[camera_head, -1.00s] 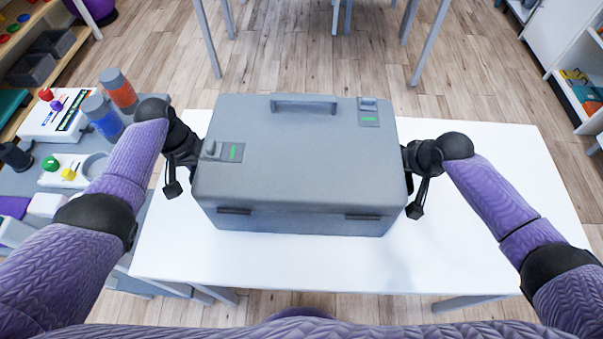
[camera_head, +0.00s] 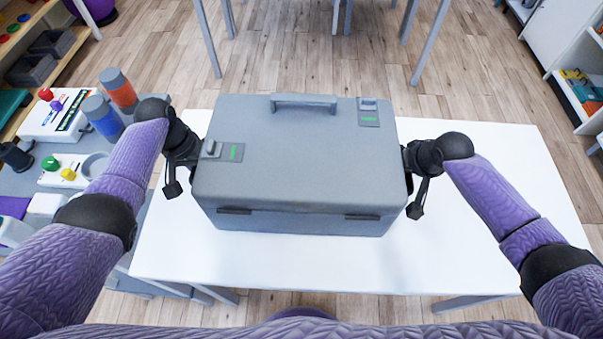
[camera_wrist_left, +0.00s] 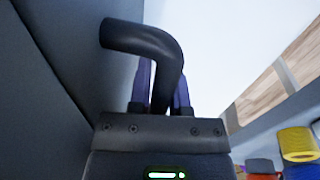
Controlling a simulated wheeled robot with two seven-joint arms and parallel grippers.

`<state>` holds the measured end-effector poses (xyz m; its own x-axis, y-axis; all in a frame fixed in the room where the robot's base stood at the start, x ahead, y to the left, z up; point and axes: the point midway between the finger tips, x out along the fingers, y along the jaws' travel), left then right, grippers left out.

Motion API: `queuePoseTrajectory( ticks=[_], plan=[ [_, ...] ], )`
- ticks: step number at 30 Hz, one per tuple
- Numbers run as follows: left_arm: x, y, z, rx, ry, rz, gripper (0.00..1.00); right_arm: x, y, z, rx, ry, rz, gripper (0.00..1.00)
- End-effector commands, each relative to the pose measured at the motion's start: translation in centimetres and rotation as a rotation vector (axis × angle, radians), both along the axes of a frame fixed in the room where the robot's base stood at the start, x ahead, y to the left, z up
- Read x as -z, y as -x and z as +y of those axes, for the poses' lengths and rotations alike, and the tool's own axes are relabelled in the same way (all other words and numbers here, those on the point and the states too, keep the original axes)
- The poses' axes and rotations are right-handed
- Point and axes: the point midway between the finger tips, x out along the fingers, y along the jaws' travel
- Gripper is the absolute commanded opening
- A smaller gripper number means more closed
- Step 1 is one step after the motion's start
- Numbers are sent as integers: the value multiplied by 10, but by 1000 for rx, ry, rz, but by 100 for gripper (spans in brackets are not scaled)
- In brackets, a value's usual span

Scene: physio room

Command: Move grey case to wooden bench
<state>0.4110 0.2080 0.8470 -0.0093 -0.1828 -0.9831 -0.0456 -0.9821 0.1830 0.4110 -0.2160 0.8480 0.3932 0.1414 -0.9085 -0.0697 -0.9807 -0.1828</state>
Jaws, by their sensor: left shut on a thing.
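The grey case (camera_head: 300,160) is closed and appears to rest on the white table (camera_head: 470,265), with a top handle and two latches with green marks. My left gripper (camera_head: 190,150) is at the case's left side. In the left wrist view, my left gripper (camera_wrist_left: 163,90) is shut on the dark side handle (camera_wrist_left: 145,42) of the case. My right gripper (camera_head: 408,160) is at the case's right side. Its fingers are hidden there, so I cannot tell whether it is open or shut. I cannot make out a wooden bench in these views.
A grey surface at the left carries blue (camera_head: 103,117) and orange (camera_head: 119,91) cylinders and small devices. Wooden shelving (camera_head: 50,65) stands at the upper left, a white shelf unit (camera_head: 572,80) at the right. Grey table legs (camera_head: 430,45) stand beyond open wooden floor (camera_head: 300,60).

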Motion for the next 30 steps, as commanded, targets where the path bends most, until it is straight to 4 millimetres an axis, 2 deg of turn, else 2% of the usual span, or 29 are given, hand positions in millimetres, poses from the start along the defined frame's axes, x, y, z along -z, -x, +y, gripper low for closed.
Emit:
queuePoseTrajectory(
  ticks=[14,17,26,30],
  plan=[
    [-3,-1,0,-1,-1,-4,0,-3,-1,0,1,0,-4,0],
    [-10,-1,0,-1,-1,-6,0,-10,-1,-1,1,0,-6,0],
    [-55,-3,0,0,0,-17,0,-55,-3,-1,1,0,-18,0],
    [-60,-3,0,0,0,-18,0,-60,-3,-1,1,0,-19,0]
  ],
)
